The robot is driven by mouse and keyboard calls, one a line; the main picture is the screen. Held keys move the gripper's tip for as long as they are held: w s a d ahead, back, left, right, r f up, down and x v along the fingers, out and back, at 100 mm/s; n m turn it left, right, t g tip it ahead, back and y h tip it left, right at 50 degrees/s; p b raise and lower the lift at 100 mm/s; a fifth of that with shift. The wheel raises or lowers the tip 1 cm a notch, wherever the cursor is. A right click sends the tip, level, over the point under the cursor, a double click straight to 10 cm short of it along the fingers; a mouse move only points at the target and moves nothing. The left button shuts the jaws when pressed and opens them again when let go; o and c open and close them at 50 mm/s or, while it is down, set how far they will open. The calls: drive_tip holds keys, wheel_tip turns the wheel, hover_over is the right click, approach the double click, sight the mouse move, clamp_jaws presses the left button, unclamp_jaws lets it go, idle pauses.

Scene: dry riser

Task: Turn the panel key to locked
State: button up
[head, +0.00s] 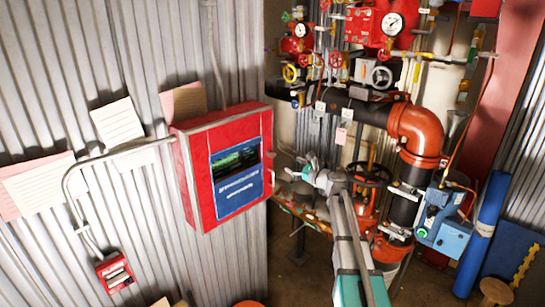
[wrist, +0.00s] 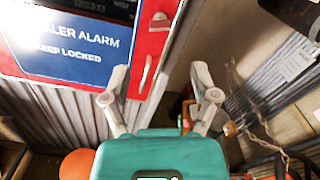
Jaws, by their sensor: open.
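The red alarm panel (head: 222,165) hangs on the corrugated wall, with a dark display and a blue label. In the wrist view its red edge (wrist: 152,45) and the blue label (wrist: 70,45), reading "KEEP LOCKED", fill the upper left. A small brass-coloured fitting (wrist: 160,20), perhaps the key lock, sits on the red edge, with a slim metal handle (wrist: 146,74) below it. I cannot make out the key's position. My gripper (head: 292,173) is just right of the panel. In the wrist view my gripper (wrist: 160,76) has its fingers spread, nothing held, with the handle appearing between them.
Behind my arm stand black and orange pipes (head: 418,130), valves and gauges (head: 392,24). A blue box (head: 445,230) is mounted at the right. A small red call box (head: 115,272) and paper notes (head: 117,122) are on the left wall.

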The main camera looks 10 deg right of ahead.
sight(275, 156)
drive_tip(key=x, duration=1.1)
drive_tip(key=shift+w+a, duration=0.15)
drive_tip(key=shift+w, duration=0.05)
clamp_jaws()
